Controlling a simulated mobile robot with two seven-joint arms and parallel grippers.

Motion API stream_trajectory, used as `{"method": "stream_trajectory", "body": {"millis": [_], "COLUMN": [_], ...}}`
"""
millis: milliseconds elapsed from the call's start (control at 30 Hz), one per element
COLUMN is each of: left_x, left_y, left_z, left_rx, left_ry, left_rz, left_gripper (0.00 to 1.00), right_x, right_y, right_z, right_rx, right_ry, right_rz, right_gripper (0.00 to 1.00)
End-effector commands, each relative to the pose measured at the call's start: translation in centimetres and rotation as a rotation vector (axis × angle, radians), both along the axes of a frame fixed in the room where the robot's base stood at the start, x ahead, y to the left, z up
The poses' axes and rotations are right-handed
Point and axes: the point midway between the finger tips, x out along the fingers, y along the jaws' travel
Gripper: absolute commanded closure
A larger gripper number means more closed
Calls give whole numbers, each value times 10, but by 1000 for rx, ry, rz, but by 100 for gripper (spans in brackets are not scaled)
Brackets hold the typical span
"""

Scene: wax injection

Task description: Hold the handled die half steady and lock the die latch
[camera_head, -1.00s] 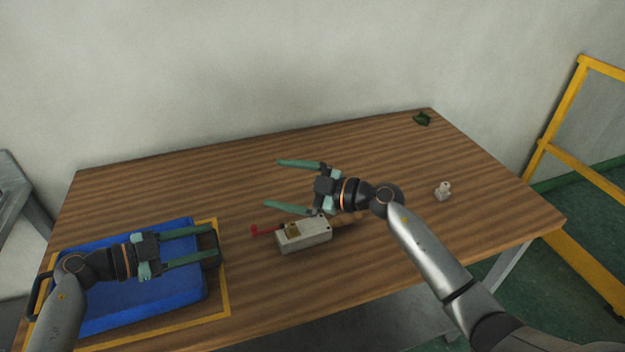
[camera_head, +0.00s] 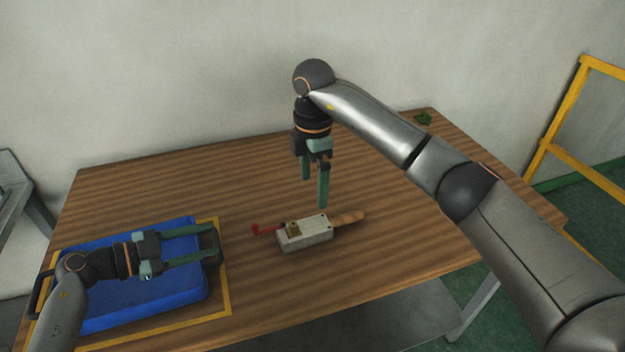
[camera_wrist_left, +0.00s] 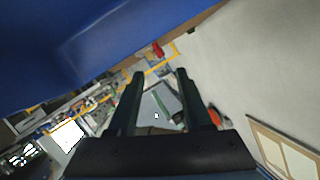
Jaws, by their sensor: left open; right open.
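The die (camera_head: 305,236) is a pale grey block lying on the wooden table. A wooden handle (camera_head: 348,217) sticks out from its right end. A red latch lever (camera_head: 265,230) sticks out at its left end, beside a brass-coloured part (camera_head: 293,230) on the block. My right gripper (camera_head: 314,192) is open and empty, pointing down above and just behind the die, apart from it. My left gripper (camera_head: 207,243) is open and empty over the blue tray, well left of the die. The left wrist view shows its two fingers (camera_wrist_left: 157,80) apart with nothing between them.
The blue tray (camera_head: 130,308) with black handles sits inside a yellow outline at the table's left. A small dark green object (camera_head: 423,118) lies at the back right corner. A yellow rail (camera_head: 585,160) stands beyond the table's right side. The table around the die is clear.

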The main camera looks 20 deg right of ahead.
Motion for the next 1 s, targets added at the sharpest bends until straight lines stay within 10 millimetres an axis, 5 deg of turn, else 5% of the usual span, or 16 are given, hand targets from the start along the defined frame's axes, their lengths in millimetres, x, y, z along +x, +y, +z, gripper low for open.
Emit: {"method": "stream_trajectory", "body": {"millis": [600, 1000], "left_x": [0, 0], "left_y": [0, 0], "left_z": [0, 0], "left_rx": [0, 0], "left_ry": [0, 0], "left_rz": [0, 0], "left_gripper": [50, 50], "right_x": [-1, 0], "right_y": [0, 0], "right_z": [-103, -122], "right_rx": [1, 1], "right_ry": [4, 1], "right_rz": [1, 2], "right_gripper": [0, 0]}}
